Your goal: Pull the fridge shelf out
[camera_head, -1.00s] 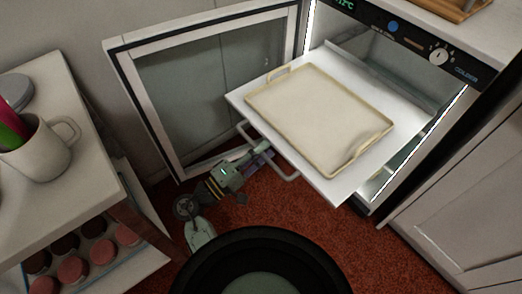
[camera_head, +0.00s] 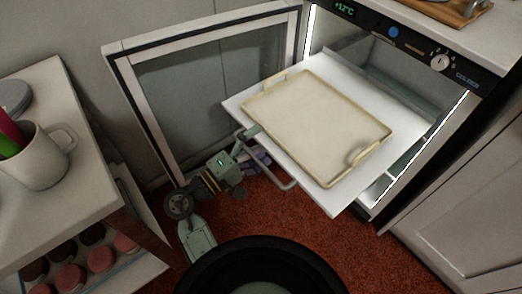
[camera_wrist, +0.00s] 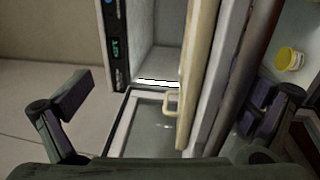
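The fridge shelf (camera_head: 405,108) is a white panel that sticks well out of the open fridge. A cream tray (camera_head: 318,125) with raised handles lies on it, and its rim shows in the wrist view (camera_wrist: 197,70). A metal bar handle (camera_head: 291,184) runs along the shelf's front edge. My gripper (camera_head: 256,143) is at the left part of this edge, one finger near the shelf's top side and the other lower by the bar. In the wrist view my gripper (camera_wrist: 172,92) has its fingers wide apart, with the shelf edge between them. Contact with the bar is unclear.
The fridge door (camera_head: 200,95) stands open at the left. A white cart (camera_head: 75,190) with a mug (camera_head: 38,160) and several round pastries is at the lower left. A white cabinet (camera_head: 465,200) is at the right. Red floor is free below the shelf.

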